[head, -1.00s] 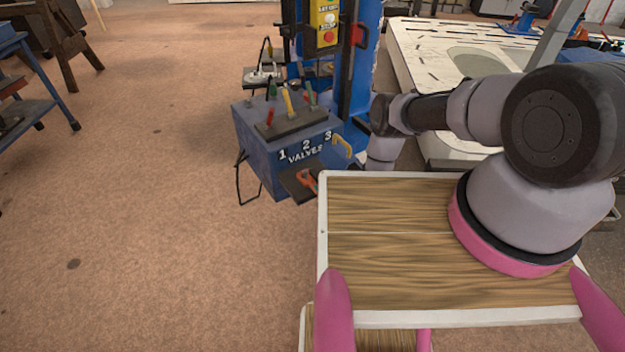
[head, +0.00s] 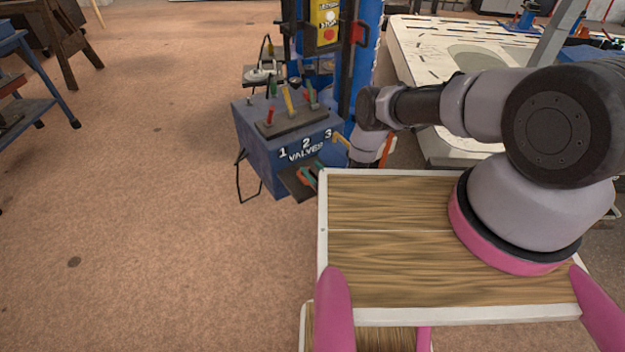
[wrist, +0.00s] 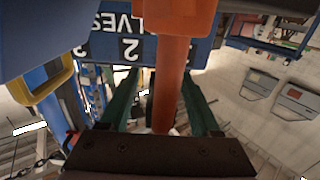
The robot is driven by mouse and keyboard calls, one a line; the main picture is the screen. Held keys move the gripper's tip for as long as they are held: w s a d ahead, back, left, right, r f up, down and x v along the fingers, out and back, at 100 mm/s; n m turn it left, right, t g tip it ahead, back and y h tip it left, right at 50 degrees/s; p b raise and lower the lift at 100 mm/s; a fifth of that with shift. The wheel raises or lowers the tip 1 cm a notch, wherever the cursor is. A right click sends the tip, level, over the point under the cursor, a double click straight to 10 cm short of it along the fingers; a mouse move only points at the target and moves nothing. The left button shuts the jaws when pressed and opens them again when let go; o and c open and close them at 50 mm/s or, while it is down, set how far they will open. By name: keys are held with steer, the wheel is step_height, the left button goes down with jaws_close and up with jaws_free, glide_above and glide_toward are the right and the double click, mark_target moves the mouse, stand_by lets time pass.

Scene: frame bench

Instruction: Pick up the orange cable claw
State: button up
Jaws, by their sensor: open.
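The orange cable claw (wrist: 170,85) shows large in the wrist view, with a broad block at the top and a straight shaft running down the middle. My gripper (wrist: 160,85) is open, with one dark green finger on each side of the shaft and a gap on both sides. The rest is hidden.
A yellow hook (wrist: 52,80) sticks out from the box beside my gripper. Upright valve levers (head: 288,100) stand on top. The blue column (head: 365,60) stands close behind. My wooden deck hides part of the area; open floor (head: 150,230) lies left.

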jaws_close()
stand_by(1.3)
